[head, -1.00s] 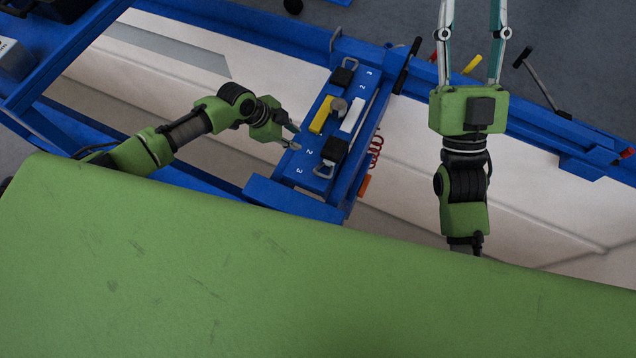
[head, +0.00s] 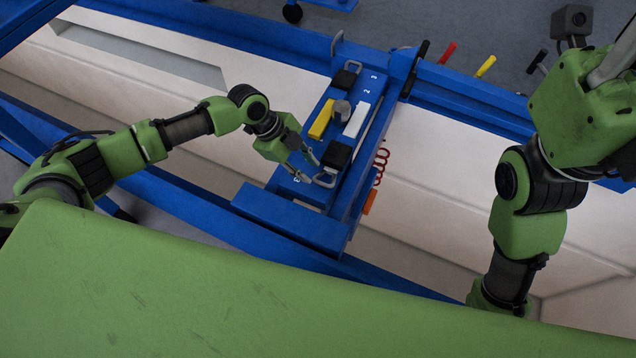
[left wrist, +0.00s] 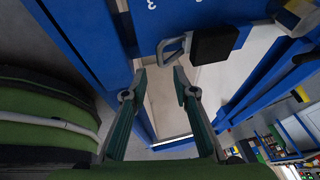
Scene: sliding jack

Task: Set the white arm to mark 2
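The white arm (head: 356,119) is a short white bar on a blue jack bed (head: 285,181), beside a grey round knob (head: 341,109) and a yellow bar (head: 321,119). Printed marks 2 and 3 show past its far end. A black block (head: 338,154) with a metal loop handle (head: 325,181) sits at the near end; both show in the left wrist view, the block (left wrist: 214,45) right of the loop (left wrist: 174,49). My left gripper (head: 311,172) is open by this loop, with nothing between its fingers.
A second black block (head: 344,79) with a loop sits at the bed's far end. A red coiled hose (head: 380,164) hangs at the bed's right side. Blue rails surround the bed. Red and yellow handles (head: 485,66) stand behind.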

